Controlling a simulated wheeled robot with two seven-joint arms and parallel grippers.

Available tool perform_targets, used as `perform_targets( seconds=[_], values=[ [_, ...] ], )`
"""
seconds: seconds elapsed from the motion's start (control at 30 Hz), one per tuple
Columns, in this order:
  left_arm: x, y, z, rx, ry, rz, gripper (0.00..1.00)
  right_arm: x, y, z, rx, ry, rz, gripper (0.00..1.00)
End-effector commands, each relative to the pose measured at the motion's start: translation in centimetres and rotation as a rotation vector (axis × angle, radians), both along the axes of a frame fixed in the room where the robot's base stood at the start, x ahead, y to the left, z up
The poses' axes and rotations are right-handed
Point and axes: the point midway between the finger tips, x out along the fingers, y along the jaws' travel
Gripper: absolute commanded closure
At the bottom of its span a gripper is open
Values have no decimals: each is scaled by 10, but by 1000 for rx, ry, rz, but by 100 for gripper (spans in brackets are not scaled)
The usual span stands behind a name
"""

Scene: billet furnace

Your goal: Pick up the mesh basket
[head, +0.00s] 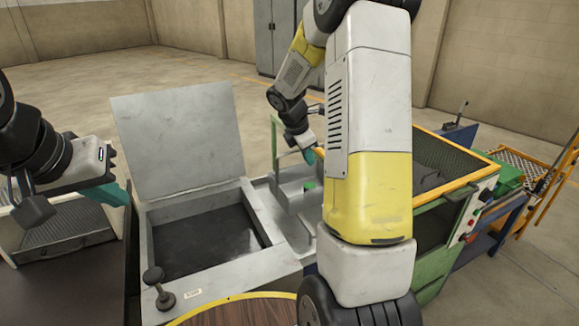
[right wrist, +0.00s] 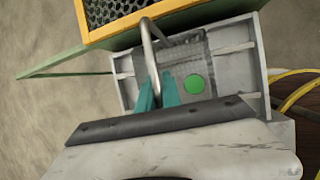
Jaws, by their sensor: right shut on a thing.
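The mesh basket (right wrist: 187,63) shows in the right wrist view as fine grey wire mesh inside a pale metal tray (right wrist: 245,50), with a bent metal rod handle (right wrist: 150,50). My right gripper (right wrist: 158,92) has its teal fingers shut on the handle's lower end. In the head view my right gripper (head: 309,156) is over the tray, and the basket is hard to make out there. My own arm hides part of that area. My left gripper (head: 112,193) is at the left, away from the basket; one teal finger shows clearly, so its opening is unclear.
An open grey tank (head: 215,282) with a raised lid (head: 180,140) stands left of the tray. An orange-framed mesh guard (head: 450,165) on a green machine is to the right. A mesh-sided box (head: 68,232) stands at the left. A round wooden top (head: 245,312) is in front.

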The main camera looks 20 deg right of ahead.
Motion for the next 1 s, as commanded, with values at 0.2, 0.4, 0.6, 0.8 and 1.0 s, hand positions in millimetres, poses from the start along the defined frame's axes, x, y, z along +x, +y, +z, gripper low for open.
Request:
perform_targets(
  seconds=[0.2,0.4,0.6,0.8,1.0],
  values=[
    [0,0,0,0,0,0,100,0,0,8,0,-3,-1,100],
    [0,0,0,0,0,0,100,1,0,24,0,-6,-1,100],
    [0,0,0,0,0,0,100,1,-1,39,-1,-5,-2,100],
    [0,0,0,0,0,0,100,-10,6,43,-1,-3,2,100],
    [0,0,0,0,0,0,100,-30,15,45,-1,-3,2,100]
  ],
)
